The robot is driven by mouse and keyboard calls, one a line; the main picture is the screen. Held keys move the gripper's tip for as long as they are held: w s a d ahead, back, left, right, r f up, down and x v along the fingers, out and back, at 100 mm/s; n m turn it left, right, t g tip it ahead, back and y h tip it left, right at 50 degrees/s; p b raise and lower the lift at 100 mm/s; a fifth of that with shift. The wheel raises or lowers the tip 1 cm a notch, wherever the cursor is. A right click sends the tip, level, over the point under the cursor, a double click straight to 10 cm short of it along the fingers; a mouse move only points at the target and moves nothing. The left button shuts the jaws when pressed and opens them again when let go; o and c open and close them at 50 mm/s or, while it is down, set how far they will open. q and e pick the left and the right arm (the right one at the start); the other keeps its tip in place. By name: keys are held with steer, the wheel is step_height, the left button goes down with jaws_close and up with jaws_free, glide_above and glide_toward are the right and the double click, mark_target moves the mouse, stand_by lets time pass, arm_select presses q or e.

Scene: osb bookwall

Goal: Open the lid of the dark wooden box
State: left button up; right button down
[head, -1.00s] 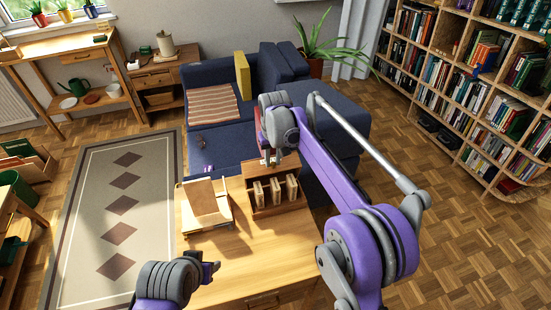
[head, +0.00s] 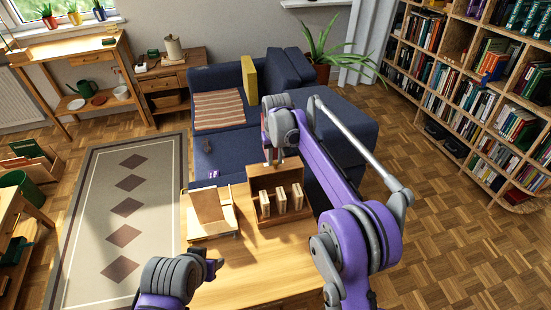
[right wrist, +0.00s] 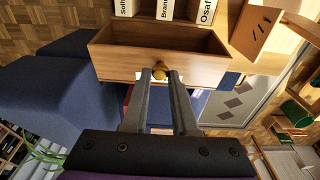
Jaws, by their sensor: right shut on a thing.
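The dark wooden box (head: 284,219) stands on the light wooden table, with several pale labelled blocks upright in its open front. A darker wooden panel, seemingly the raised lid (head: 263,178), stands upright behind the blocks. My right gripper (head: 273,160) is at that panel's top, partly hidden by my arm. In the right wrist view its fingers (right wrist: 160,76) are shut on a round brass knob (right wrist: 159,71) on a wooden face. A dark hollow and labelled blocks show beyond that face. My left gripper (head: 213,266) is above the table's near left side, away from the box; its jaws are unclear.
A light wooden stand (head: 209,215) with an upright board is left of the box. The blue sofa (head: 225,150) is right behind the table (head: 250,265). The table's front middle is clear. A tall bookshelf (head: 480,100) stands at the right.

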steer(key=shift+w, duration=0.1)
steer(key=c, duration=0.7)
jaws_free()
step_height(320, 180, up, 11)
steer(key=s, duration=0.1)
steer(key=shift+d+p, duration=0.15)
steer(key=shift+p, duration=0.2)
steer(key=shift+f, duration=0.1)
steer(key=shift+c, duration=0.2)
